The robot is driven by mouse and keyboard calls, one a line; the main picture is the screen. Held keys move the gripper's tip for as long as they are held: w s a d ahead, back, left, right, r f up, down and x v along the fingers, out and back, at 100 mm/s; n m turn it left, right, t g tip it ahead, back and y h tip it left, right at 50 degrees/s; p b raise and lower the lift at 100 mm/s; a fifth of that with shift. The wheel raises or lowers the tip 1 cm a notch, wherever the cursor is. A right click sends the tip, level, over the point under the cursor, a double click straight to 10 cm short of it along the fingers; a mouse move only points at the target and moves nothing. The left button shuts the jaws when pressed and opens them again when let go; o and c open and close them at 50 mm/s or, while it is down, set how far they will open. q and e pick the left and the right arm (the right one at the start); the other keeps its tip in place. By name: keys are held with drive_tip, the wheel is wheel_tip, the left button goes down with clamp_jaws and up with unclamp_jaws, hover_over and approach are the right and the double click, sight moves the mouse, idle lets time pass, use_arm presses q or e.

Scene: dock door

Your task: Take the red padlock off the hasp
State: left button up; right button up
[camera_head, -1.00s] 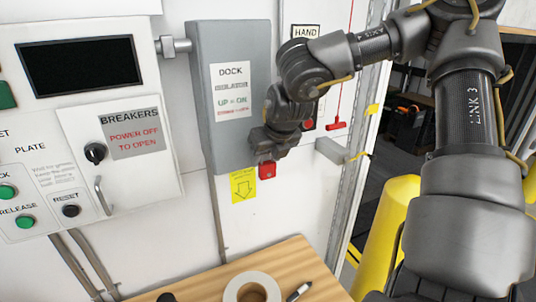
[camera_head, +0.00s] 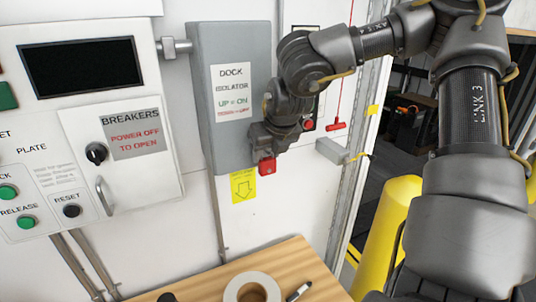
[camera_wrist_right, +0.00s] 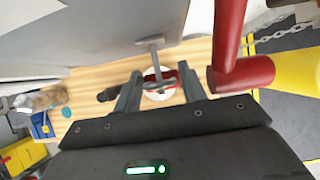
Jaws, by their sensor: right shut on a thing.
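The red padlock (camera_head: 266,168) is at the lower right corner of the grey dock isolator box (camera_head: 230,105), just above a yellow arrow label. My right gripper (camera_head: 268,148) comes to it from above right and is shut on it. In the right wrist view the padlock (camera_wrist_right: 170,75) shows partly between the two fingers (camera_wrist_right: 160,92). A thin metal piece (camera_wrist_right: 152,58), likely the hasp, runs from the grey box down to the padlock. I cannot tell whether the shackle is still around it. My left gripper is not in view.
A wooden table (camera_head: 285,262) stands below with a tape roll (camera_head: 252,288) and a pen (camera_head: 298,291). A red bar (camera_wrist_right: 235,70) is close right of the gripper in the wrist view. A yellow post (camera_head: 385,235) stands at right. The breaker panel (camera_head: 85,110) is at left.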

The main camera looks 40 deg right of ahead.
drive_tip(key=shift+s, duration=0.1)
idle(0.3)
drive_tip(key=shift+s+a+b, duration=0.2)
drive_tip(key=shift+s+b, duration=0.15)
drive_tip(key=shift+s, duration=0.3)
drive_tip(key=shift+s+a+b, duration=0.2)
drive_tip(key=shift+s+b, duration=0.15)
drive_tip(key=shift+s, duration=0.3)
drive_tip(key=s+a+b, duration=0.3)
drive_tip(key=s+b, duration=0.4)
drive_tip(key=s, duration=0.3)
drive_tip(key=shift+s+a, duration=0.2)
drive_tip(key=shift+s, duration=0.1)
idle(0.4)
